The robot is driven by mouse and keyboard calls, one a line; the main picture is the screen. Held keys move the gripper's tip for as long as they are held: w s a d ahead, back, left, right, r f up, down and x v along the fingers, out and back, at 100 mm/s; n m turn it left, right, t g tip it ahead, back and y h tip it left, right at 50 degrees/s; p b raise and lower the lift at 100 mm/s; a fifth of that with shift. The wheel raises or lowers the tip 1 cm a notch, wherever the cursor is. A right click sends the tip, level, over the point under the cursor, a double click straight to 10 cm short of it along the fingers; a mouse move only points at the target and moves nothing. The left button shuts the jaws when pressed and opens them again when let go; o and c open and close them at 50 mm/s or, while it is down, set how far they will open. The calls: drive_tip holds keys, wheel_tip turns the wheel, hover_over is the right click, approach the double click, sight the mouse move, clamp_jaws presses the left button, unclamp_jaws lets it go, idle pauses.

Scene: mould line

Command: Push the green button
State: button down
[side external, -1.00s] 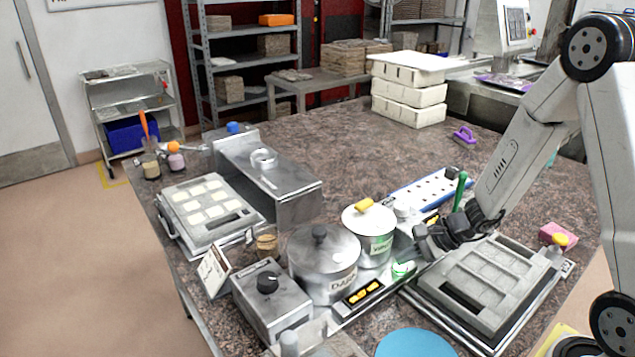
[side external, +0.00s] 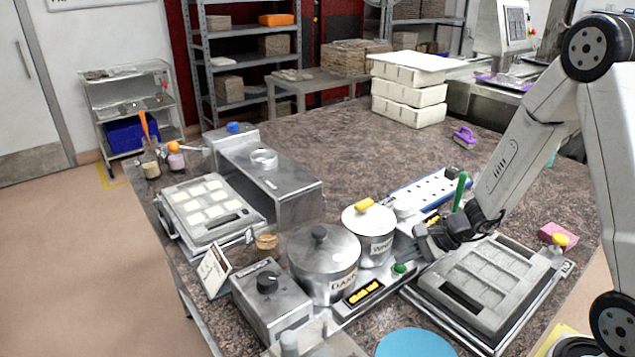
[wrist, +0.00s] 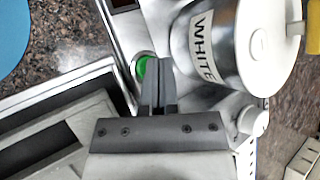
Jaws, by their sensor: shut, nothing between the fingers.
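The green button (side external: 400,268) sits on a metal control panel, in front of the steel pot labelled WHITE (side external: 369,240). In the wrist view the round button (wrist: 145,70) lies just left of my fingertips and is partly covered by them. My gripper (side external: 418,240) is shut and empty, just up and to the right of the button in the side view. In the wrist view my two fingers (wrist: 160,65) are together. I cannot tell whether they touch the button. A small display (side external: 363,292) with yellow characters is beside the button.
A second pot labelled DARK (side external: 324,268) stands left of the white one. A grey mould tray (side external: 495,285) lies under and right of my gripper. A white power strip (side external: 430,190) and a green-handled tool (side external: 460,190) are behind. A blue disc (side external: 415,344) lies in front.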

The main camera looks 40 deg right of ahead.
sight(404, 266)
drive_tip(key=shift+r, duration=0.15)
drive_tip(key=shift+r, duration=2.95)
